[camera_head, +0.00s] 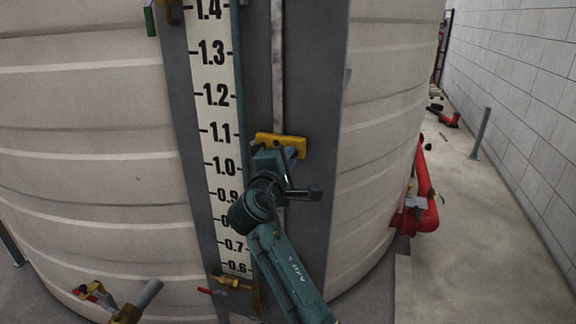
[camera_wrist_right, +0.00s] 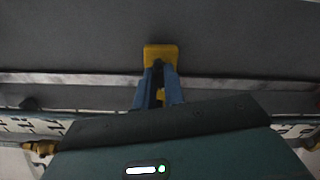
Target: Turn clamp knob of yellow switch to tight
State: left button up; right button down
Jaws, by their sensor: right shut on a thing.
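The yellow switch (camera_head: 283,141) sits on the narrow pale vertical pipe in front of the dark panel on the tank. My right gripper (camera_head: 293,154) is right up against it from the front and below. In the right wrist view the yellow body (camera_wrist_right: 161,51) stands beyond the blue fingertips (camera_wrist_right: 159,70). These are closed around a small dark part at its middle, which I take as the clamp knob. The fingers hide most of the knob, so its turn angle cannot be read. My left gripper is not in view.
A level scale (camera_head: 214,95) runs up the panel left of the switch. Brass valves with a red handle (camera_head: 232,284) are at its foot. Red pipework (camera_head: 424,195) stands right of the tank. Clear floor (camera_head: 490,225) lies toward the block wall.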

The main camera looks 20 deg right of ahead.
jog(key=m+b, duration=0.1)
jog(key=m, duration=0.2)
jog(key=shift+b, duration=0.3)
dwell(0.4)
jog(key=c, duration=1.5)
grip_release()
